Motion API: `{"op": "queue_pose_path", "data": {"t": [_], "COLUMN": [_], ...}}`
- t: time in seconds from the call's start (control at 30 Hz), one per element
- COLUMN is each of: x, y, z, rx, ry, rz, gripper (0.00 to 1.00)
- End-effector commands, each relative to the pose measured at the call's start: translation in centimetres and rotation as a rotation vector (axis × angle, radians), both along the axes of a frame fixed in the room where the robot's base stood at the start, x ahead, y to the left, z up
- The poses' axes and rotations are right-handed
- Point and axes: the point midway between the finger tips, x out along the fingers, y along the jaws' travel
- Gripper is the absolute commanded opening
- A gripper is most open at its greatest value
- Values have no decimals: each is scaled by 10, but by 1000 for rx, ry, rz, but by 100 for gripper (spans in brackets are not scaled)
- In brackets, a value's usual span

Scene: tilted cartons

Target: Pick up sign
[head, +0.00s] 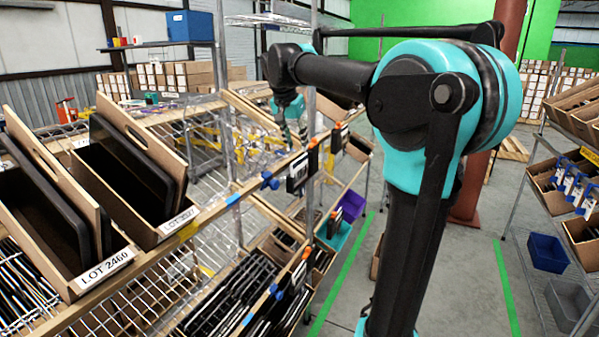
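Several sign-like pieces are in view, and I cannot tell which one the task means. A black-and-white sign (297,172) hangs on the front edge of the upper shelf at the picture's middle. A second dark sign (336,138) hangs farther along the same edge, beside orange clips. My gripper (292,135) points down at the end of my black and teal arm, in front of the rack. It appears above the nearer sign in the picture. Its fingers are small and blend with the wire rack, so their opening and any contact are unclear.
Tilted cartons labelled LOT 2460 (103,268) and LOT 2027 (180,218) hold dark panels on the left rack. Lower cartons hold black items (230,290). A right rack has a blue bin (547,253). The aisle floor (455,290) between the racks is clear.

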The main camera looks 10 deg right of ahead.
Motion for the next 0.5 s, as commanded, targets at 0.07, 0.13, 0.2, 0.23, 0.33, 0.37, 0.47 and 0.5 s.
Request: {"op": "queue_pose_path", "data": {"t": [0.07,0.13,0.2,0.23,0.33,0.37,0.47,0.5], "x": [4,7,8,8,11,12,20,24], "y": [-3,-5,-6,-6,-7,-7,-10,-11], "z": [-12,-19,-23,-24,-29,-31,-43,-48], "rx": [0,0,0,0,0,-1,-1,-1], "ry": [0,0,0,0,0,1,1,1], "rz": [-2,-1,-1,0,0,0,0,0], "gripper": [33,33,33,33,33,33,33,33]}}
